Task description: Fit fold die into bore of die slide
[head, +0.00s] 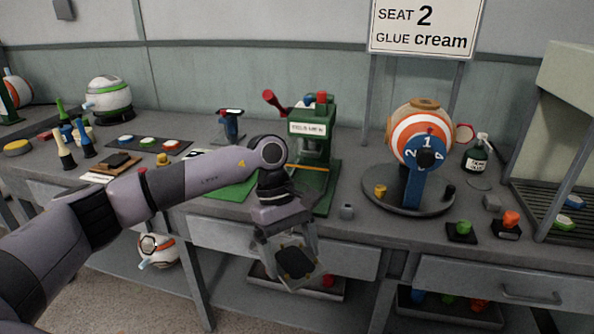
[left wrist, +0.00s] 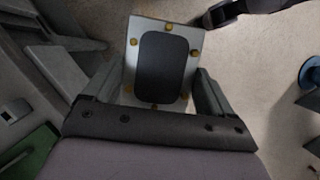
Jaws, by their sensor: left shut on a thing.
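My left gripper (head: 289,250) hangs in front of the bench's front edge, pointing down. It is shut on a light grey plate (head: 311,281) with a dark rounded pad and brass studs, which I take to be the fold die. In the left wrist view the plate (left wrist: 134,47) sits tilted between the two fingers of my left gripper (left wrist: 160,92), its studded face toward the camera. The green press (head: 329,152) with a red-knobbed lever stands behind my left arm. My arm covers part of it, and I cannot make out the die slide or its bore. My right gripper is not in view.
A striped ball (head: 409,123) sits in a blue numbered stand on a round grey turntable (head: 385,199), right of the press. Drawers (head: 487,281) and low trays lie under the bench (head: 345,232). A sign (head: 425,27) reads "SEAT 2 GLUE cream".

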